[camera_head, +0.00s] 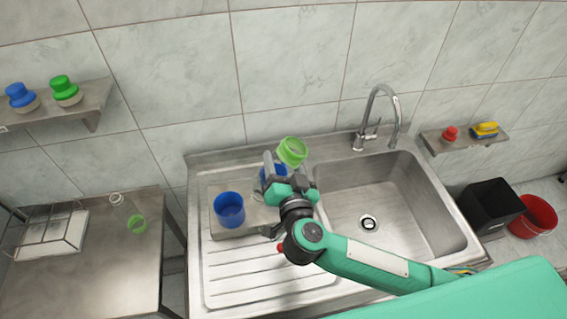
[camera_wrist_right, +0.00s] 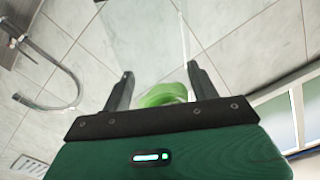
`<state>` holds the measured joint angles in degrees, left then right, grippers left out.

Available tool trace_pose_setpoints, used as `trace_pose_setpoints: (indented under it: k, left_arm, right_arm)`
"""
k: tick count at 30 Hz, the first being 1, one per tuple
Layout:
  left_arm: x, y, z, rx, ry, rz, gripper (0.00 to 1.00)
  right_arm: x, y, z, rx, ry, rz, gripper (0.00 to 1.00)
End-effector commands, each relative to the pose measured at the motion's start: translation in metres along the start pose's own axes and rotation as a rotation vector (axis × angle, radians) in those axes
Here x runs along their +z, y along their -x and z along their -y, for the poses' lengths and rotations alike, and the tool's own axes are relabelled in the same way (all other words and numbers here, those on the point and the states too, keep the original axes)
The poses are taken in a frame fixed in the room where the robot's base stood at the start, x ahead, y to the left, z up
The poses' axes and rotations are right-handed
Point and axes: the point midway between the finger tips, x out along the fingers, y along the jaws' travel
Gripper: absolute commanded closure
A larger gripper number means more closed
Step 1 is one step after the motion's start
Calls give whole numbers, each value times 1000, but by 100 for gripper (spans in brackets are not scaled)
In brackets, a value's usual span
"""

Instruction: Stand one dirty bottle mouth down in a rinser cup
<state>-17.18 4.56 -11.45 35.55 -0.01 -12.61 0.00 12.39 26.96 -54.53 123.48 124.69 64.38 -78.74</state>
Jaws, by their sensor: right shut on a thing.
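My right gripper (camera_head: 283,165) is shut on a clear bottle with a bright green band (camera_head: 292,151), above the back of the drainboard. In the right wrist view the green part (camera_wrist_right: 163,95) sits between the fingers (camera_wrist_right: 160,85), and a faint clear body extends beyond it. Its exact tilt and mouth are hard to make out. One blue rinser cup (camera_head: 229,209) stands open and empty-looking left of the gripper. A second blue cup (camera_head: 266,176) is partly hidden behind the gripper. Another clear bottle with a green band (camera_head: 120,203) is on the left table. My left gripper is out of view.
The steel sink (camera_head: 440,236) lies right of the cups, with a tall curved faucet (camera_head: 378,110) behind. Shelves hold coloured caps (camera_head: 64,88) at left and a red item (camera_head: 450,133) at right. A wire rack (camera_head: 48,230) stands on the left table (camera_head: 95,283). Black (camera_head: 492,206) and red bins (camera_head: 533,217) stand far right.

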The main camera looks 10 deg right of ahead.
Motion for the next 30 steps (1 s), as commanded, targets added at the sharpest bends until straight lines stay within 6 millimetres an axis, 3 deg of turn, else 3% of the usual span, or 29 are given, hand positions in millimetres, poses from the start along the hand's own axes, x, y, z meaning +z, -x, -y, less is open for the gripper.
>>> trace_pose_setpoints:
  k: [13, 30]
  left_arm:
    - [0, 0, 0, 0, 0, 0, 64]
    - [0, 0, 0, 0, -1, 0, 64]
  right_arm:
    - [0, 0, 0, -3, 530, -1, 61]
    - [23, -118, -12, -1, 516, -2, 61]
